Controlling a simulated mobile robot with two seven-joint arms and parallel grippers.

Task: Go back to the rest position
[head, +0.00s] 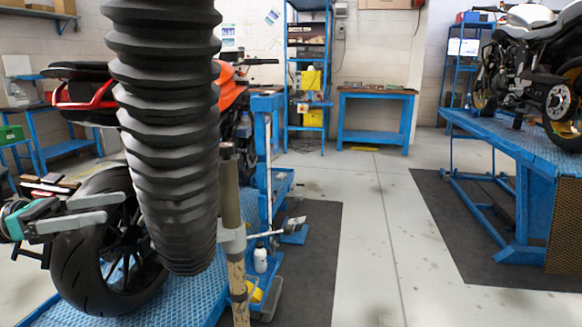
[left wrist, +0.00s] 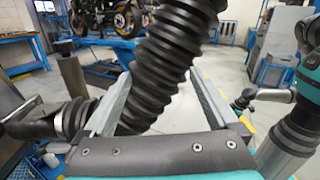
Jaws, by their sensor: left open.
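My left gripper (head: 115,207) comes in at the left edge of the head view, teal with two long grey fingers. The fingers are apart, in front of a motorcycle's rear wheel. In the left wrist view, its two fingers (left wrist: 162,74) are spread wide. A black ribbed hose-like part (head: 165,130) runs down from the top of the head view, large and close, and hides part of the scene. A black ribbed part also crosses the left wrist view (left wrist: 160,65) between the fingers. I cannot tell whether it touches them. I see no right gripper jaws.
An orange motorcycle (head: 232,90) stands on a blue lift (head: 180,300) at left. A pole (head: 230,195) with a side lever stands beside the ribbed part. A white motorcycle (head: 530,50) is on another blue stand (head: 520,175) at right. Open floor (head: 375,230) lies between.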

